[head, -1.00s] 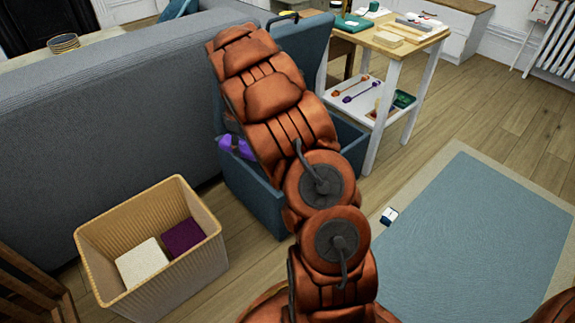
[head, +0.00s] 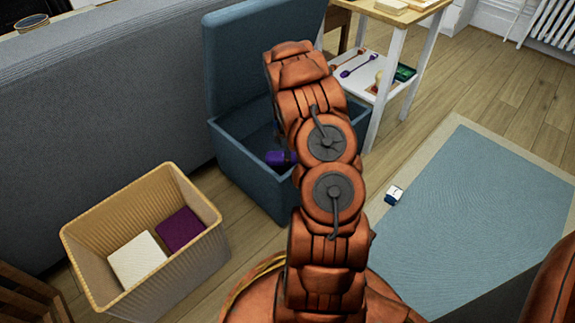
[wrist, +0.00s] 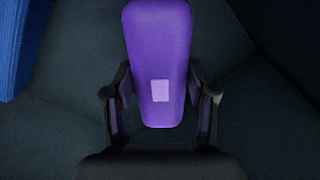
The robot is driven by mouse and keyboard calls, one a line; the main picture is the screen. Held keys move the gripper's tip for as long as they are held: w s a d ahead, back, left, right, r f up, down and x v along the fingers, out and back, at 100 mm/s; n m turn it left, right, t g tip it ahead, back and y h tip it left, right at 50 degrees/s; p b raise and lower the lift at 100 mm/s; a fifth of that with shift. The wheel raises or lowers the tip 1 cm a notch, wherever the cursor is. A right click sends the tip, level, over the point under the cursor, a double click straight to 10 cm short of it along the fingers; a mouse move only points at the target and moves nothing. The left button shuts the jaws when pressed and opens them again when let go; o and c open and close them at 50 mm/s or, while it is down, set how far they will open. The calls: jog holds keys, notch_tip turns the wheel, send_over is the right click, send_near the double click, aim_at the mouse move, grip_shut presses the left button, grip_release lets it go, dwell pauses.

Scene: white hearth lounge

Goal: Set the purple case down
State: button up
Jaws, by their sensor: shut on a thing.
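The purple case (wrist: 160,50) is long and rounded, with a pale square patch near its lower end. In the wrist view it lies between the fingers of my gripper (wrist: 160,100), which are shut on its sides. In the head view a piece of the purple case (head: 279,158) shows at the left edge of my arm, inside the open blue storage box (head: 250,182). My arm hides the rest of the case and the gripper in that view. I cannot tell whether the case touches the box's floor.
The box's raised lid (head: 262,60) stands at its back. A tan basket (head: 185,270) with white and purple blocks stands to the left. A wooden table (head: 425,15) with a lower shelf stands behind.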

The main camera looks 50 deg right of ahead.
notch_tip(320, 180, down, 6)
jog(key=shift+r+b, duration=0.15)
jog(key=shift+b, duration=0.85)
jog(key=shift+r, duration=0.1)
jog(key=o, duration=1.2)
